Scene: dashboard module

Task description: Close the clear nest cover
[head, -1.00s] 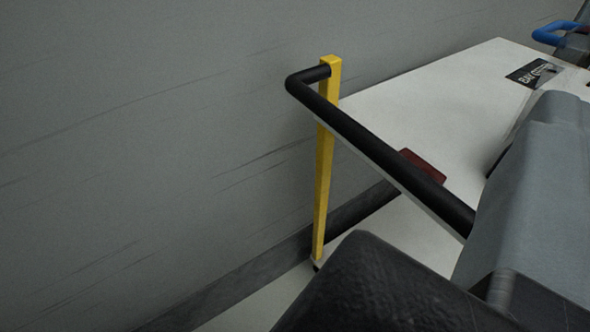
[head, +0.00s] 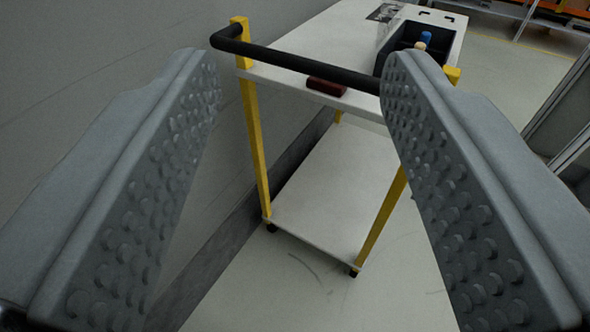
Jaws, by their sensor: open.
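No clear nest cover can be made out in the head view. My gripper (head: 300,85) is open and empty, with its two grey studded fingers wide apart at the left and right of the picture. Between and beyond the fingers stands a cart (head: 290,83) with a white top, yellow posts and a black push handle. The right finger hides part of the cart's right side.
A dark red block (head: 327,86) lies near the cart's front edge. A dark bin (head: 399,44) with bottle-like items stands farther back. The cart's lower shelf (head: 330,190) is bare. A grey wall (head: 80,70) runs along the left. Shelving (head: 515,22) shows at the far right.

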